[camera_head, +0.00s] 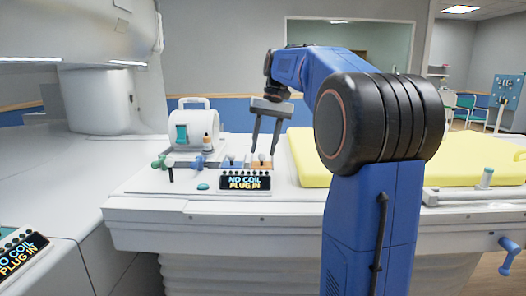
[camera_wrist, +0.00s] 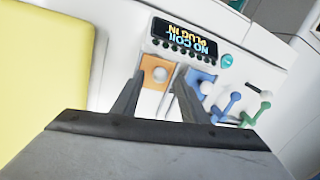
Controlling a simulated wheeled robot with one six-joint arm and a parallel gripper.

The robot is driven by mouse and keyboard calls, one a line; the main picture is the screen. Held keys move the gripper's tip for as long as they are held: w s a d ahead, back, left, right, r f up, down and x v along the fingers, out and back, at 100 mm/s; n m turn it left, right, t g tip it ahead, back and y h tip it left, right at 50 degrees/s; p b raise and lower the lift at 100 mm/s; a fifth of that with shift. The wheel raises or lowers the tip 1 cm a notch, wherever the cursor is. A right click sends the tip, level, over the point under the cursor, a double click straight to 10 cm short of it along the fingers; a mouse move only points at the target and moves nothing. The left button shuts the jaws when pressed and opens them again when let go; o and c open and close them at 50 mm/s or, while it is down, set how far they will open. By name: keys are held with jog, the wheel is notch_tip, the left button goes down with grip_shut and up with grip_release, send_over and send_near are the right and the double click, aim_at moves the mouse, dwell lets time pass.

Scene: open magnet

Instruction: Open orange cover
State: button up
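The orange cover (camera_wrist: 149,66) is a small square plate with a round white knob (camera_wrist: 160,74) in the wrist view. In the head view the orange cover (camera_head: 262,164) sits on the white table's panel, just behind the black display. My gripper (camera_head: 265,152) is open and points down above the cover. In the wrist view the two fingertips of my gripper (camera_wrist: 160,74) appear on either side of the knob, with a gap between them. I cannot tell whether they touch the cover. Part of the cover is hidden behind the left finger in the wrist view.
A blue cover (camera_wrist: 205,76) lies beside the orange one. Blue and green levers (camera_wrist: 252,108) stand further along. The "NO COIL PLUG IN" display (camera_head: 245,182) is in front, a white box with a handle (camera_head: 196,130) behind left, and a yellow pad (camera_head: 306,160) right.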

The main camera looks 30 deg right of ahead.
jog(key=shift+w+a+f, duration=0.1)
jog(key=shift+a+f, duration=0.05)
jog(key=shift+f, duration=0.75)
grip_shut()
jog(key=shift+w+d, duration=0.65)
jog(key=shift+w, duration=0.3)
jog(key=shift+w+d, duration=0.6)
jog(key=shift+w, duration=0.3)
jog(key=shift+w+d, duration=0.65)
jog(key=shift+w, duration=0.3)
grip_release()
